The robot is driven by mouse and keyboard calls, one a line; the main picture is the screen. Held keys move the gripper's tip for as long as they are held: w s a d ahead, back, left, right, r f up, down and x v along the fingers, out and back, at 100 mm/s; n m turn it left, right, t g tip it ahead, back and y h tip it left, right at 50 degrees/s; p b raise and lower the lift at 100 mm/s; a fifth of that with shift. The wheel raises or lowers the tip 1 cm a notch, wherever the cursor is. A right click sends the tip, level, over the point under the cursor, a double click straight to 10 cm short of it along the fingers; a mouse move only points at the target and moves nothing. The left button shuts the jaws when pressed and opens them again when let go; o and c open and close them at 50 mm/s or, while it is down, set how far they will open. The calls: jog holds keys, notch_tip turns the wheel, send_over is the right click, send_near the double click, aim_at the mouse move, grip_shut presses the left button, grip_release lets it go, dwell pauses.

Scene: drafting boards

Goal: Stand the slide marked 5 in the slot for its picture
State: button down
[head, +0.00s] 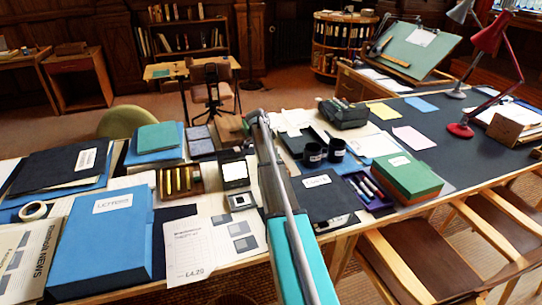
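A small light-framed square with a grey centre (241,200), which looks like a slide, lies on the desk left of my arm; no number on it can be read. Behind it stands a dark-framed panel with a bright white face (235,171). To its left is a brown wooden tray with upright yellow dividers (180,181), possibly the slots; their markings are too small to read. My arm crosses the middle of the view, and its far end, with my gripper (257,121), is beyond these things. The fingers are too small to make out.
A printed sheet with grey squares (205,243) lies in front. Blue folders (105,245) crowd the left. Right of my arm are a dark folder (322,198), a pen tray (368,190), black cups (312,155) and a green box (408,176). The right desktop has some free room.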

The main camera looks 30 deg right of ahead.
jog(key=shift+f, duration=0.2)
dwell(0.3)
jog(key=shift+s+a+f+b, duration=0.2)
jog(key=shift+s+b, duration=0.15)
jog(key=shift+b, duration=0.3)
jog(key=c, duration=0.8)
grip_release()
jog(key=shift+w+d+f, duration=0.1)
jog(key=shift+w+f, duration=0.05)
jog(key=shift+f, duration=0.05)
jog(key=shift+w, duration=0.1)
jog(key=shift+w+r, duration=0.1)
jog(key=shift+r, duration=0.1)
jog(key=shift+d+r+p, duration=0.1)
jog(key=shift+r+p, duration=0.5)
jog(key=shift+p, duration=0.3)
jog(key=p+v, duration=1)
jog(key=v, duration=0.1)
jog(key=shift+r+p, duration=0.35)
